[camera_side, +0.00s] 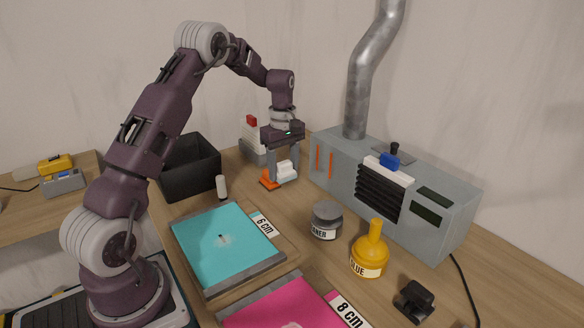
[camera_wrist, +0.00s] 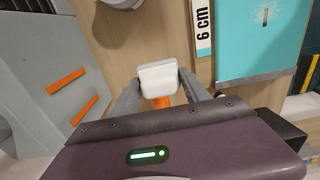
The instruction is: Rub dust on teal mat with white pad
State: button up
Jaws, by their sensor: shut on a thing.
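The teal mat (camera_side: 200,240) lies flat on a board, with a small dark dust patch (camera_side: 222,239) near its middle. In the wrist view, part of the teal mat (camera_wrist: 250,55) shows at upper right, with the dust as a streak (camera_wrist: 265,15). The white pad (camera_side: 287,171) is behind and right of the mat. My gripper (camera_side: 281,178) points down there and is shut on the pad. In the wrist view, the pad (camera_wrist: 158,78) sits between the fingers, with an orange part (camera_wrist: 161,102) beside it. I cannot tell whether the pad touches the table.
A black bin (camera_side: 188,168) and a small white cylinder (camera_side: 221,187) stand behind the mat. A grey jar (camera_side: 326,222) and yellow glue bottle (camera_side: 370,253) stand to its right. A large grey machine (camera_side: 430,215) fills the back right. A pink mat (camera_side: 280,305) lies in front.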

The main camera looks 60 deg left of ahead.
jog(key=s, duration=1.2)
send_over(224, 242)
jog(key=a, duration=0.2)
jog(key=shift+d+f, duration=0.15)
jog(key=shift+f, duration=3.65)
jog(key=shift+d+r, duration=0.1)
jog(key=shift+d, duration=0.25)
jog(key=shift+c, duration=1.3)
jog(key=shift+d+f, duration=0.2)
jog(key=shift+d, duration=0.25)
jog(key=shift+d+r, duration=0.1)
jog(key=shift+d, duration=1)
jog(key=shift+a+r, duration=0.1)
jog(key=shift+a, duration=1.25)
jog(key=shift+a+r, duration=0.25)
jog(key=shift+a, duration=0.15)
jog(key=shift+w+a+f, duration=0.1)
jog(key=shift+a+f, duration=0.05)
jog(key=shift+a, duration=0.1)
jog(key=shift+d, duration=1.95)
jog(key=shift+a+r, duration=0.15)
jog(key=shift+a, duration=0.5)
jog(key=shift+a+r, duration=0.15)
jog(key=shift+a, duration=0.5)
jog(key=shift+a+f, duration=0.1)
jog(key=shift+a, duration=0.25)
jog(key=shift+a+r, duration=0.3)
jog(key=shift+r, duration=3.45)
